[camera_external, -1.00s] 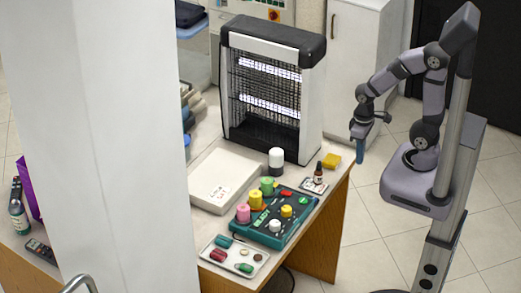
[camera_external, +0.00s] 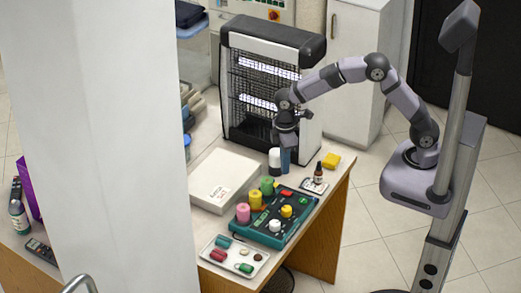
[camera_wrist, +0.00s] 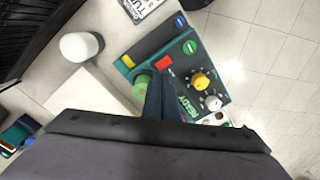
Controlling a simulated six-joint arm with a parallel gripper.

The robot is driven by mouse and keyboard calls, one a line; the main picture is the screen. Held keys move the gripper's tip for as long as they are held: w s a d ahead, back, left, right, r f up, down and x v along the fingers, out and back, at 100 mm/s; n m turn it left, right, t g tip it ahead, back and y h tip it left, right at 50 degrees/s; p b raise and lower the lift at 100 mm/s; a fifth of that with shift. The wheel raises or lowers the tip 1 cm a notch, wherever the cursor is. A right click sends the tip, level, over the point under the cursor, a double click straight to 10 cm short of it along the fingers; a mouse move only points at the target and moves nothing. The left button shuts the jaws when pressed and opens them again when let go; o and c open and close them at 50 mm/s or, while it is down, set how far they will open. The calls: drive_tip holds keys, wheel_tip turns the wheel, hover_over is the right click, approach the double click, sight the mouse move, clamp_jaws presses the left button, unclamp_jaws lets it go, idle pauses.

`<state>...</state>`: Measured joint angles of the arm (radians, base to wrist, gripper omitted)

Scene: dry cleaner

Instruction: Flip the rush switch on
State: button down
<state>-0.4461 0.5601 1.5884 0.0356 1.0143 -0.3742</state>
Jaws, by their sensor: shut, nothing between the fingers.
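A teal control panel (camera_external: 268,236) lies on the table, carrying several coloured buttons, knobs and cylinders. It also shows in the wrist view (camera_wrist: 172,63), with a red rectangular piece (camera_wrist: 164,62), a green button (camera_wrist: 190,47), a yellow knob (camera_wrist: 201,81) and a white knob (camera_wrist: 213,103). The red piece (camera_external: 287,193) is near the panel's far edge in the external view. I cannot read which control is the rush switch. My gripper (camera_external: 286,163) is shut and empty, pointing down above the panel's far end. Its blue fingers (camera_wrist: 159,98) hide part of the panel in the wrist view.
A black-and-white heater-like unit (camera_external: 268,90) rises behind.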

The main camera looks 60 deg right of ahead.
sight(290, 193)
wheel_tip(290, 193, up, 6)
drive_tip(key=n+g, duration=0.1)
drive_tip(key=n, duration=0.7)
drive_tip(key=shift+s+a+n, duration=0.15)
drive_tip(key=shift+n, duration=0.25)
drive_tip(key=f+p, duration=0.1)
drive_tip(key=f, duration=0.3)
drive_tip(key=s+f+p, duration=0.1)
drive_tip(key=f, duration=0.4)
drive_tip(key=f+p, duration=0.2)
drive_tip(key=f, duration=0.2)
drive_tip(key=shift+s+f, duration=0.35)
drive_tip(key=shift+f, duration=0.1)
